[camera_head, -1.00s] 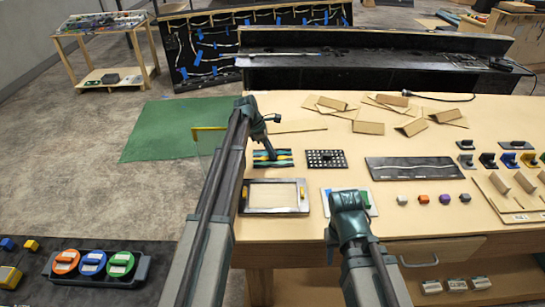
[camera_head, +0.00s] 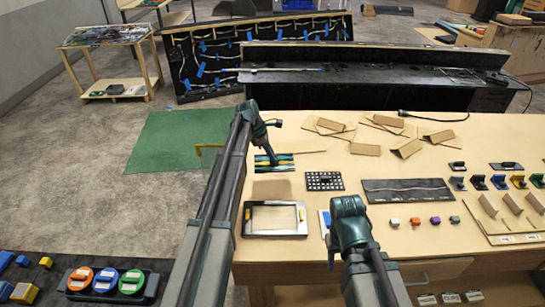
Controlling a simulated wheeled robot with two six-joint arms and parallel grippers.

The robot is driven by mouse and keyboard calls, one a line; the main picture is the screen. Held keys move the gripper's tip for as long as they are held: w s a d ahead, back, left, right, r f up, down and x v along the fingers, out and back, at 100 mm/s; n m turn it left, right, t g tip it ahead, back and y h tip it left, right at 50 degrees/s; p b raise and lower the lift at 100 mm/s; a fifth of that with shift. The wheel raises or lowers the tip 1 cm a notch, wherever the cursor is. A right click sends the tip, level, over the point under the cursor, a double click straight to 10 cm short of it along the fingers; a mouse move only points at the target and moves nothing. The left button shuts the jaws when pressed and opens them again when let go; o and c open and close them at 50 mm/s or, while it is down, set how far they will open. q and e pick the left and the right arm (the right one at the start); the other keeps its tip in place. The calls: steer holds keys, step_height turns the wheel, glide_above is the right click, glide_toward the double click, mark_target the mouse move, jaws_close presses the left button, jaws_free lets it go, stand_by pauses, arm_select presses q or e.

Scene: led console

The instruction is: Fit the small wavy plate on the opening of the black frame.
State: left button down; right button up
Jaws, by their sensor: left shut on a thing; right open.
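The small wavy plate (camera_head: 284,163), striped in blue, yellow and black, is in the head view at the table's left part. My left gripper (camera_head: 272,160) is shut on it and holds it above the table, with a darker patch like a shadow below. The gripper hides part of the plate. The black frame (camera_head: 247,221) lies flat nearer to me, with a light opening and yellow pieces at its sides. The held plate is beyond the frame, apart from it. My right gripper (camera_head: 345,246) is to the right of the frame, empty; its fingertips are hidden by its own body.
A dotted black plate (camera_head: 324,181) lies right of the held plate. A white and blue piece (camera_head: 324,222) is partly hidden by my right gripper. A dark panel (camera_head: 408,191), small colored cubes (camera_head: 415,221) and cardboard pieces (camera_head: 365,148) occupy the table's right and back.

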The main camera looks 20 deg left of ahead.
arm_select(q)
steer(key=s+d, duration=0.2)
steer(key=s, duration=0.7)
steer(key=s+d, duration=0.3)
steer(key=s, duration=0.7)
steer(key=shift+d+r+m, duration=0.15)
steer(key=shift+r+m, duration=0.1)
steer(key=shift+m, duration=0.05)
step_height(320, 180, down, 7)
steer(key=b, duration=0.6)
steer(key=shift+r, duration=0.2)
steer(key=shift+f+b, duration=1.1)
steer(key=shift+b, duration=0.25)
steer(key=c, duration=0.7)
jaws_free()
steer(key=shift+c, duration=0.2)
steer(key=shift+r, duration=0.1)
